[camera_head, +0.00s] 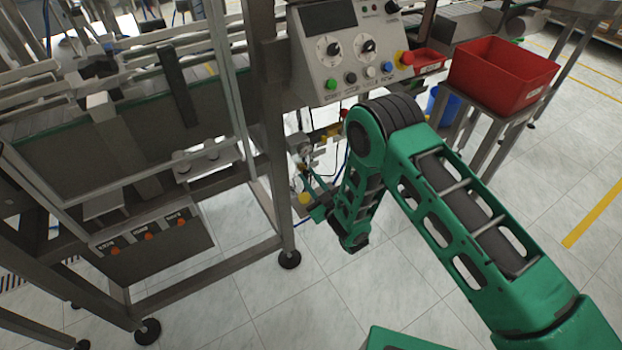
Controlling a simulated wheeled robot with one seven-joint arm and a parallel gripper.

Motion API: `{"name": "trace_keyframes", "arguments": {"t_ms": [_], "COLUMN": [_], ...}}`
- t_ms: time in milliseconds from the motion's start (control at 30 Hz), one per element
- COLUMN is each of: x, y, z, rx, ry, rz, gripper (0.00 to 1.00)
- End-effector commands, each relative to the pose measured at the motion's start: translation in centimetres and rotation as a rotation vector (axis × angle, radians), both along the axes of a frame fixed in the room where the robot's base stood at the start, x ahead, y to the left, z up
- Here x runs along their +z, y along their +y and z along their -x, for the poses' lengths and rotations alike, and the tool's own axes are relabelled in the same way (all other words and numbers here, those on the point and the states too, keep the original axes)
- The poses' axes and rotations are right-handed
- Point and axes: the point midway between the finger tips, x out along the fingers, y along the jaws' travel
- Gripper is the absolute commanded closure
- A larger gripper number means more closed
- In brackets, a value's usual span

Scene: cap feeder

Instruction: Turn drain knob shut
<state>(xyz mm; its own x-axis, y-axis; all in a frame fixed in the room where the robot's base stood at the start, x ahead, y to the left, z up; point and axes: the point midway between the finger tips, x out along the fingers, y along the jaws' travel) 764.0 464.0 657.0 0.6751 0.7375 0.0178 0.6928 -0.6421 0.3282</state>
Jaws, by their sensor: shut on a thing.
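My green arm reaches down to the left, and my gripper (309,190) is low beside the right leg of the machine frame. A small yellow round knob (304,199), which looks like the drain knob, is at the fingertips. My gripper is shut on it. The fingers and the frame leg are close to the knob, and its turn angle is too small to tell. Above it are a round gauge (300,145) and small air fittings with a yellow part (331,132). My arm's upper links hide some of the area to the right.
The control panel (345,50) with dials and buttons hangs above my gripper. The metal frame leg (276,170) is just left of it. A red bin (503,75) stands on a stand at the right, with a blue bucket (440,103) behind my arm. The tiled floor below is open.

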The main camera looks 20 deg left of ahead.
Motion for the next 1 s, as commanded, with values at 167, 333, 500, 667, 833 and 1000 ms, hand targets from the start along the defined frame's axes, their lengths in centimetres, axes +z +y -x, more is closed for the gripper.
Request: {"name": "trace_keyframes", "arguments": {"t_ms": [167, 333, 500, 667, 833, 1000], "x": [-0.02, -0.05, -0.06, -0.06, -0.05, -0.05], "y": [-0.1, -0.1, -0.06, -0.06, -0.05, -0.02], "z": [-0.11, -0.09, -0.07, -0.1, -0.11, -0.11], "rx": [-0.001, -0.001, -0.001, 0.0, 0.0, 0.0], "ry": [-0.129, -0.252, -0.375, -0.49, -0.602, -0.698], "rz": [0.109, 0.215, 0.319, 0.418, 0.514, 0.595], "gripper": [1.0, 1.0, 1.0, 1.0, 1.0, 1.0]}}
